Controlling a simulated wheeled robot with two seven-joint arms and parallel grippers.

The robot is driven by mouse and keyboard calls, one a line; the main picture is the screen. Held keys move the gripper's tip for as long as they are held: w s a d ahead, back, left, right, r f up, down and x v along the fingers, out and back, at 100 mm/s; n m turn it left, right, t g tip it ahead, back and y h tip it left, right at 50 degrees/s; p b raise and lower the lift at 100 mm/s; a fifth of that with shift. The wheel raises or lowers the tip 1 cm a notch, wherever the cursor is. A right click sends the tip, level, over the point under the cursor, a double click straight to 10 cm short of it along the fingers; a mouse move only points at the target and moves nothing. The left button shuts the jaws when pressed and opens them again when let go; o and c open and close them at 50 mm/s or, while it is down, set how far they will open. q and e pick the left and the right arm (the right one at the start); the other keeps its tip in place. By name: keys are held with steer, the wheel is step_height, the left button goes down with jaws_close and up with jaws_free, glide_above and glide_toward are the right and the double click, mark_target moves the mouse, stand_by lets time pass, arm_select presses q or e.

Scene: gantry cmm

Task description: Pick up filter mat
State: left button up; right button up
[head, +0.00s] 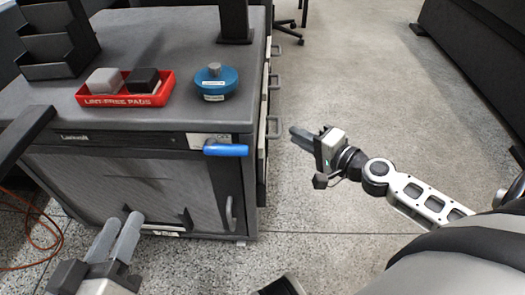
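A grey, finely textured panel (97,182), which looks like the filter mat, sits in the lower front of the dark cabinet (190,62). Small black clips stand near its lower edge. My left gripper (123,221) is in front of the panel's lower part, pointing toward it; a narrow gap shows between its grey fingers and nothing is between them. Whether it touches the panel cannot be told. My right gripper (294,134) is right of the cabinet over the floor, holding nothing visible; its fingers overlap in this view, so their spacing is unclear.
On the cabinet top are a red tray (125,101) with two pads, a round blue device (214,82) and a black stepped holder (56,38). A blue handle (225,150) juts from the front edge. An orange cable (40,235) lies at left. Floor is clear at right.

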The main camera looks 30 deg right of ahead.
mark_target(279, 127)
steer(key=shift+x, duration=3.4)
steer(key=shift+s+a+f, duration=0.1)
steer(key=shift+a, duration=0.05)
jaws_close()
